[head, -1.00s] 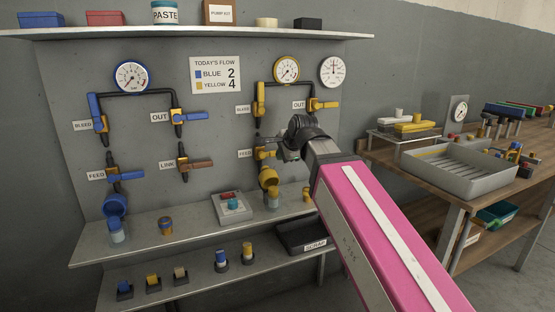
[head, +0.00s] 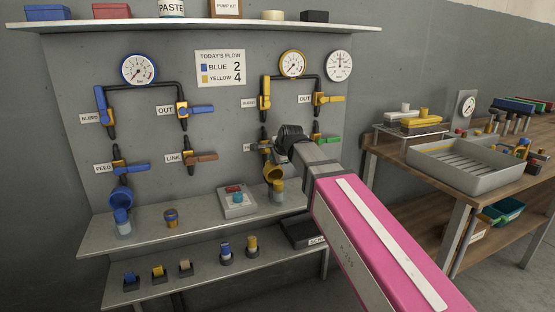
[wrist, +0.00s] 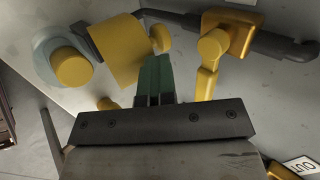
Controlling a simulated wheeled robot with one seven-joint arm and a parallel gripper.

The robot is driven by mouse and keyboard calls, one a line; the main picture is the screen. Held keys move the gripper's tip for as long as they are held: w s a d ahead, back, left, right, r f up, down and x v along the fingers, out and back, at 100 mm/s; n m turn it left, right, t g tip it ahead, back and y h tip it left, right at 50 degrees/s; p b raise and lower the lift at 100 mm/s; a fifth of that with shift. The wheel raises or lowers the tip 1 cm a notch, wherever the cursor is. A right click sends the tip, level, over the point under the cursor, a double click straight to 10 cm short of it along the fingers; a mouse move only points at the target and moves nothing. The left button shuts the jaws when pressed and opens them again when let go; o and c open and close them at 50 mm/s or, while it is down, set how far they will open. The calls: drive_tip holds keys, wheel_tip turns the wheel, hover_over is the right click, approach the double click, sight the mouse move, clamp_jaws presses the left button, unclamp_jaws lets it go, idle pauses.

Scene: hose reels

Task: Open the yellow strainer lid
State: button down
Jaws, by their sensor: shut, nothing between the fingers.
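The yellow strainer (head: 273,173) hangs below the yellow feed valve on the wall panel, partly behind my gripper. In the wrist view it is a yellow cylinder (wrist: 118,48) on a dark pipe, with a small yellow knob-like piece (wrist: 160,38) at its side; I cannot tell whether its lid is open. My gripper (wrist: 153,80) is shut and empty, its greenish fingers close beside the strainer, between it and the yellow feed valve lever (wrist: 208,68). Contact cannot be made out. In the head view my wrist hides the fingertips.
A jar with a yellow top (head: 278,187) stands on the shelf under the strainer. A grey box with buttons (head: 237,202) is left of it. The yellow OUT valve (head: 320,99) is above right, a green handle (head: 327,139) lies right of my wrist, and a black scrap tray (head: 303,233) is below.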

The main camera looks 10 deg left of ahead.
drive_tip(key=shift+a+f, duration=0.1)
drive_tip(key=shift+w+a+g+h, duration=0.3)
drive_tip(key=shift+w+a+g, duration=0.2)
drive_tip(key=shift+w, duration=0.2)
drive_tip(key=shift+w+a+f+g+h, duration=0.25)
drive_tip(key=shift+w+g+h, duration=0.15)
drive_tip(key=shift+w+g, duration=0.2)
drive_tip(key=shift+w+a+f, duration=0.3)
drive_tip(key=shift+f, duration=0.05)
